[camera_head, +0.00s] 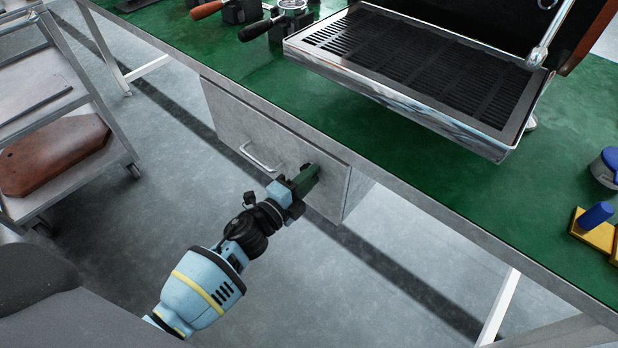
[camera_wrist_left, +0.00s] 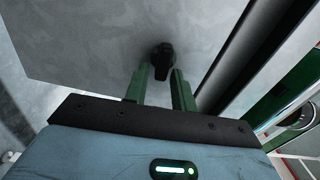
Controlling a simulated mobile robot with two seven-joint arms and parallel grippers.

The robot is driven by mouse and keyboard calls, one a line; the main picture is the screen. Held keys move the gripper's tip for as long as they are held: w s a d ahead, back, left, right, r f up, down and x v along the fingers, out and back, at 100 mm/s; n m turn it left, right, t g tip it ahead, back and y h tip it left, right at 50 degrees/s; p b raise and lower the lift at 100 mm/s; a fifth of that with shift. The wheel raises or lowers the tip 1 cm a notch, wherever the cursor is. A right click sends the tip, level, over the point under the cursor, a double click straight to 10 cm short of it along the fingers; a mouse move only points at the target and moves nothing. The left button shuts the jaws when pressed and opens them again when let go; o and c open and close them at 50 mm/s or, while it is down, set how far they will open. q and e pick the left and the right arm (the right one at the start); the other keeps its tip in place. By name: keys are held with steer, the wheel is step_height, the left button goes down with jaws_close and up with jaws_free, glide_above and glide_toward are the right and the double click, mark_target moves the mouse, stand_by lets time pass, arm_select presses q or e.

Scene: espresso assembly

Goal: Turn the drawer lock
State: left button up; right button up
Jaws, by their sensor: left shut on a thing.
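The grey drawer (camera_head: 232,118) hangs under the green-topped table, and its front looks flush with its housing. Its silver bar handle (camera_head: 262,160) is left of my left gripper (camera_head: 308,178). In the left wrist view, the black drawer lock (camera_wrist_left: 162,52) sticks out of the drawer front (camera_wrist_left: 90,40). The green fingers of my left gripper (camera_wrist_left: 160,75) are shut on the lock, one on each side of it. In the head view the gripper hides the lock. My right gripper is not in view.
The espresso machine's drip tray (camera_head: 420,75) stands on the green tabletop (camera_head: 190,30) above the drawer. Portafilters (camera_head: 290,12) lie at the back. A grey cart (camera_head: 85,170) with a brown item (camera_head: 50,155) is at the left. The floor below the drawer is clear.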

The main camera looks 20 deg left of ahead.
arm_select(q)
steer(key=shift+a+f+m, duration=0.2)
steer(key=shift+m, duration=0.1)
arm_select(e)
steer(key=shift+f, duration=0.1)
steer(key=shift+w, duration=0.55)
arm_select(q)
steer(key=o, duration=0.7)
steer(key=shift+r, duration=0.1)
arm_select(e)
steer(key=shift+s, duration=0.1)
arm_select(q)
steer(key=p+v, duration=0.1)
steer(key=v, duration=0.6)
steer(key=shift+s+a, duration=0.15)
steer(key=shift+s, duration=0.2)
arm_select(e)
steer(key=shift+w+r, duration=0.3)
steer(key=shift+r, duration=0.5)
